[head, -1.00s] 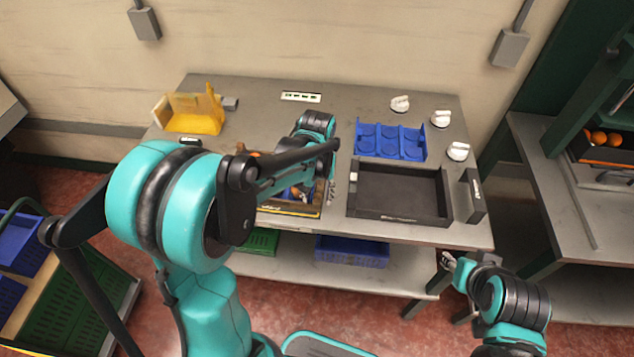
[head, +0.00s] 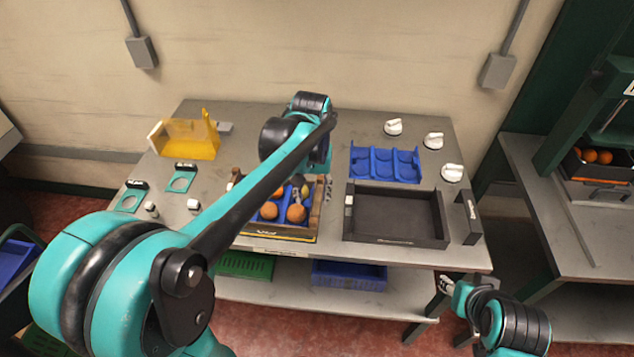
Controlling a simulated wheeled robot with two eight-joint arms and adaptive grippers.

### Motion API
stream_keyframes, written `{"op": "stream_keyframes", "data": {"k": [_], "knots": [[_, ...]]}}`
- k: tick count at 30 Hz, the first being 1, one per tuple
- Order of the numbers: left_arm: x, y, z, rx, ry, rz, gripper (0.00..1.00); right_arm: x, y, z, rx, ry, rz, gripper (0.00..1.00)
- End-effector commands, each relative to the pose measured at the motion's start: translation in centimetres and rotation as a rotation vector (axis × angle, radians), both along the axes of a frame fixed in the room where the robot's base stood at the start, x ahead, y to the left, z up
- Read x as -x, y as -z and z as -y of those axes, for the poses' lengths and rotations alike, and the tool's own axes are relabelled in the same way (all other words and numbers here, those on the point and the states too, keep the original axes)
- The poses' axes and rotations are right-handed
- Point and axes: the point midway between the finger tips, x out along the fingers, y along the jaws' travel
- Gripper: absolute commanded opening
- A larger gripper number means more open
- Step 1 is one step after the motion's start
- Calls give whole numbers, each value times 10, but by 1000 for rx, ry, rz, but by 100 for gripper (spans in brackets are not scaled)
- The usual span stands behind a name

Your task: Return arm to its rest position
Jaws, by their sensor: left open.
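My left arm reaches from the lower left across the table. My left gripper (head: 328,188) points down near the right edge of the wooden crate of oranges (head: 314,222). It is open, small in the picture and partly hidden by my arm; I see nothing held in it. Oranges (head: 296,213) and a dark item lie in the crate on a blue liner. My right arm is folded low at the lower right, and my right gripper (head: 446,285) is in front of the table, too small to tell open from shut.
A black tray (head: 437,242) lies right of the crate, with a blue tray (head: 386,163) behind it. Several white items (head: 433,140) stand at the back right. A yellow holder (head: 186,138) is at the back left. Another bench (head: 560,225) stands at right.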

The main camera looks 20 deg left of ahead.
Motion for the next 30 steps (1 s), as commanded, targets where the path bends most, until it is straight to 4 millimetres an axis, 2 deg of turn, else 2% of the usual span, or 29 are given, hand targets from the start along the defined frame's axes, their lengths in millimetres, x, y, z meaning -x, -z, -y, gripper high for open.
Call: {"op": "stream_keyframes", "data": {"k": [7,10,15,21,25,30], "knots": [[2,0,0,0,2,6,44,0,1,0,0,0,0,40],[11,-1,0,0,14,41,44,0,4,0,0,0,0,40],[46,1,2,-7,61,184,44,0,14,0,0,0,0,40],[91,16,3,-27,129,397,44,0,26,0,0,0,0,40],[112,30,4,-43,164,511,44,0,32,0,0,0,0,40],[125,43,4,-59,191,599,44,0,36,0,0,0,0,40]]}}
